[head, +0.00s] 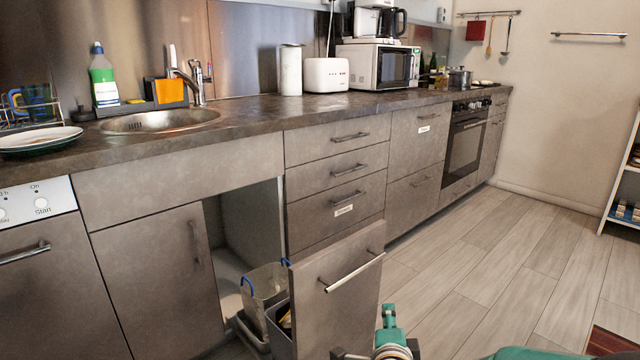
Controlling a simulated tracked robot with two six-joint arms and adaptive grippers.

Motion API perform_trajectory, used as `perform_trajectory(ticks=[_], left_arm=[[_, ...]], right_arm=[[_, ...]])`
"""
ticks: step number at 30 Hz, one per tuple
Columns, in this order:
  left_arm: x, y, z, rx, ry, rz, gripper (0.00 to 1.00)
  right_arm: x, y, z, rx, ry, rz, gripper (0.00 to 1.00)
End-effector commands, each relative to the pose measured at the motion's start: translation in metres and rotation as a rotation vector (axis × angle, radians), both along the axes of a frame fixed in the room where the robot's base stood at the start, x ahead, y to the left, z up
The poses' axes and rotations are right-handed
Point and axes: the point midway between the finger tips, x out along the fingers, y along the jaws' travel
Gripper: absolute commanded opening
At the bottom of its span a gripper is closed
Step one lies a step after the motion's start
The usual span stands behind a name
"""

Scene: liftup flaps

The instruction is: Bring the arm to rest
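My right gripper (386,335) shows at the bottom edge, cut off by the frame. Only some teal, silver and dark parts of it are visible, so I cannot tell whether it is open or shut. A teal part of my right arm (530,353) shows to its right. The gripper is just right of the pulled-out cabinet front (345,300) and below its bar handle (354,275). They look apart, but the depth is unclear. My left gripper is not in view.
The pull-out stands open with bins (265,285) behind its front. Closed drawers (335,175) and an oven (467,140) line the counter (250,120), which holds a sink (160,121).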

Motion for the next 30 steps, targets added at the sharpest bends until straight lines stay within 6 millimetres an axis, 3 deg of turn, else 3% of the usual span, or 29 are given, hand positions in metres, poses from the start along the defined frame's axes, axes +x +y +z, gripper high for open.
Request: perform_trajectory(ticks=[1, 3, 7, 12, 15, 19, 24, 27, 30], left_arm=[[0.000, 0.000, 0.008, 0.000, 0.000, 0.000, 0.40], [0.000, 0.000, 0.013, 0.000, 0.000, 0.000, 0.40], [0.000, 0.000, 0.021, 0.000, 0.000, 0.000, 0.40], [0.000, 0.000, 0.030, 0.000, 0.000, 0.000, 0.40], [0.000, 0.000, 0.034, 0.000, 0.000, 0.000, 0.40], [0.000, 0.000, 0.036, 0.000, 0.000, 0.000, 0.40], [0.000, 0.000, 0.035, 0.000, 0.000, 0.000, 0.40], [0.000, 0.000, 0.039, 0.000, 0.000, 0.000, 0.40], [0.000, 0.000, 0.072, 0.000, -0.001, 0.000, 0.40]], right_arm=[[-0.003, -0.020, -0.028, -0.020, 0.067, -0.022, 0.37], [-0.013, -0.037, -0.069, -0.047, 0.163, -0.014, 0.37], [-0.046, -0.054, -0.147, -0.109, 0.372, 0.071, 0.37], [-0.117, -0.051, -0.235, -0.185, 0.657, 0.299, 0.37], [-0.167, -0.037, -0.270, -0.219, 0.798, 0.484, 0.37], [-0.227, -0.014, -0.296, -0.261, 0.920, 0.749, 0.37], [-0.293, 0.019, -0.301, -0.364, 0.971, 1.160, 0.37], [-0.308, 0.025, -0.296, -0.453, 0.950, 1.344, 0.37], [-0.307, 0.025, -0.264, -0.446, 0.952, 1.329, 0.37]])
